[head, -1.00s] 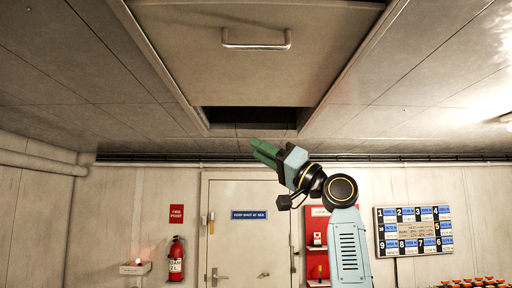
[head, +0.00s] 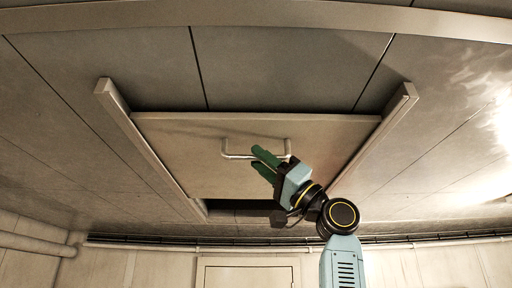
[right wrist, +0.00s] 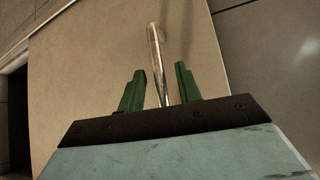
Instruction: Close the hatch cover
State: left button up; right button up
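The hatch cover (head: 180,165) is a flat beige panel between two rails in the ceiling. A dark gap (head: 250,206) shows along its lower edge in the head view. Its metal bar handle (head: 238,156) is near the panel's middle. My right gripper (head: 262,160) is raised to the handle, its green fingers overlapping the handle's right part in the head view. In the right wrist view the fingers (right wrist: 160,72) are apart, with the handle bar (right wrist: 155,48) running between them; I cannot tell whether they touch it. My left gripper is not in view.
The left rail (head: 150,150) and right rail (head: 375,135) border the cover. A ceiling beam (head: 250,14) crosses the top of the head view. A white door (head: 248,275) is below on the back wall. The ceiling around the hatch is clear.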

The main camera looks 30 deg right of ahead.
jog(key=shift+x, duration=1)
jog(key=shift+f, duration=0.1)
grip_shut()
